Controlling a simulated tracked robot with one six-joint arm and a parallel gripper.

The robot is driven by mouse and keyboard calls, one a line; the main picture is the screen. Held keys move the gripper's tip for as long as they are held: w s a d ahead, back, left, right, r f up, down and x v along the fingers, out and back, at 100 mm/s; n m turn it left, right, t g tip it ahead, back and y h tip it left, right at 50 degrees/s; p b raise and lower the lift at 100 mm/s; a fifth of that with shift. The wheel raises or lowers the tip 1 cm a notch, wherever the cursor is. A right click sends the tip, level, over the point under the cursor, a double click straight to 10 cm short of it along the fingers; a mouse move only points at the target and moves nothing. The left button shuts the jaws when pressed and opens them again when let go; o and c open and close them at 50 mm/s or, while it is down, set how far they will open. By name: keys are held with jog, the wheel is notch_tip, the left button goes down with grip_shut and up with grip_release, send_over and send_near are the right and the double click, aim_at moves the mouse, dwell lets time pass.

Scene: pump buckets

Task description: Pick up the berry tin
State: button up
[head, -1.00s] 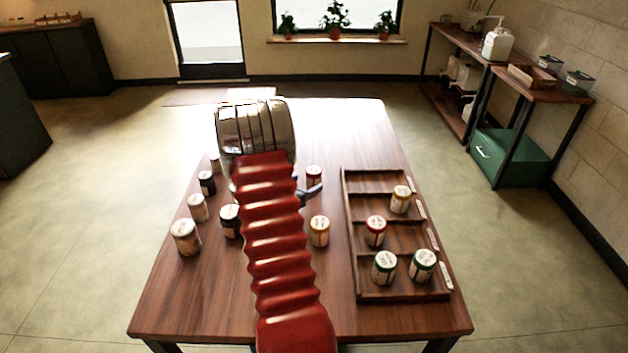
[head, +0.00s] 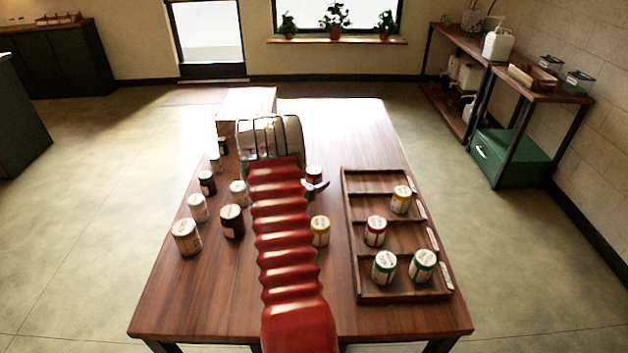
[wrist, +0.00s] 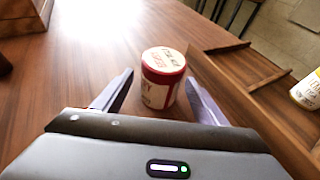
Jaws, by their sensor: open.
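The berry tin is white with a red lid (wrist: 163,60), and its label is partly readable in the wrist view. It stands upright on the wooden table. In the head view the berry tin (head: 314,174) is just behind the visible finger of my gripper (head: 315,188), left of the wooden rack. In the wrist view my gripper (wrist: 159,80) is open, with one finger on each side of the tin. Small gaps show at both sides, so the fingers look apart from it. My arm hides part of the table in the head view.
A compartmented wooden rack (head: 350,240) stands close on the right, holding red-, yellow- and green-lidded tins. A yellow-lidded tin (head: 320,231) stands nearer the front. Several pale and dark tins stand on the left, including a dark one (head: 232,221). The table front (head: 200,310) is clear.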

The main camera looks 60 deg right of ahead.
jog(key=shift+d+f, duration=0.25)
jog(key=shift+d, duration=0.45)
jog(key=shift+c, duration=0.5)
jog(key=c, duration=1.1)
jog(key=shift+r, duration=0.1)
notch_tip(320, 180, up, 10)
jog(key=shift+f, duration=0.1)
